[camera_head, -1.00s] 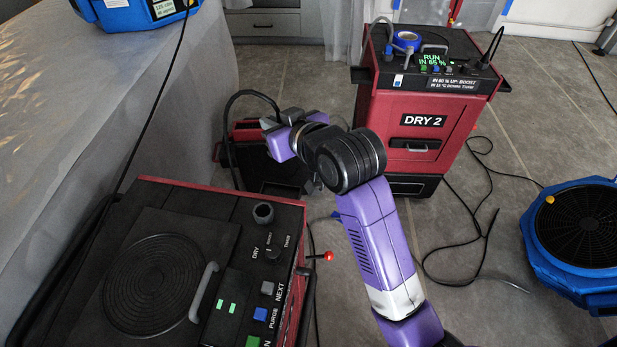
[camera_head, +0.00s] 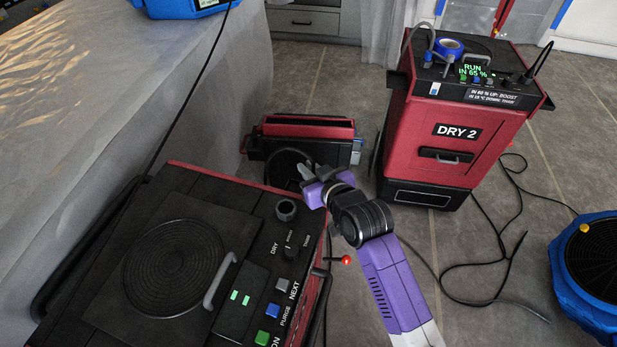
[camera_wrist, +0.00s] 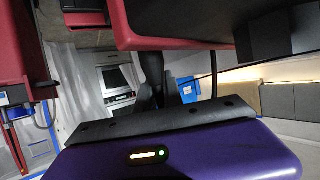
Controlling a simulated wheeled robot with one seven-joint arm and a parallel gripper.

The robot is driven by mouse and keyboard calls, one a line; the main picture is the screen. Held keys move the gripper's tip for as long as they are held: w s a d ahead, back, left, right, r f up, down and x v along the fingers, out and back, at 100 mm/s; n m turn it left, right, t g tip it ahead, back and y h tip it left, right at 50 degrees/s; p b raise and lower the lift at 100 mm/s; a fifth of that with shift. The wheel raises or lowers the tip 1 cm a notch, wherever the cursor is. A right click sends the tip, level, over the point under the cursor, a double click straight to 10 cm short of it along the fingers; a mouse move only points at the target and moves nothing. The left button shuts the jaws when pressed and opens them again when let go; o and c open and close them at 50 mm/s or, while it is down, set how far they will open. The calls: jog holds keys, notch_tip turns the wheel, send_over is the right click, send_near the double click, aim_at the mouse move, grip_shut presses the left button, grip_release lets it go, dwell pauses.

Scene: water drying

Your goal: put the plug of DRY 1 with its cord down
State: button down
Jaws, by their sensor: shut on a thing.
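A red and black machine with a control panel (camera_head: 232,290) fills the lower left of the head view. It shows no DRY number, so I cannot tell if it is DRY 1. My gripper (camera_head: 305,174) is beside its far right corner, low in front of a red and black case. The gripper is shut on a plug that its fingers mostly hide. A black cord (camera_head: 270,160) loops near the fingertips. In the wrist view, my dark fingers (camera_wrist: 158,92) meet around something dark, and a thin cord (camera_wrist: 213,75) hangs just right of them.
The red and black case (camera_head: 308,127) stands on the floor behind my gripper. DRY 2 (camera_head: 450,158) stands to the right, with cords on the floor beside it. A blue round fan (camera_head: 592,270) is at the far right. A covered table (camera_head: 150,90) is at the left.

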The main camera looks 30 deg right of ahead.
jog(key=shift+f, duration=1.8)
jog(key=shift+f, duration=0.2)
jog(key=c, duration=1.5)
grip_release()
jog(key=shift+r, duration=0.25)
jog(key=v, duration=1.2)
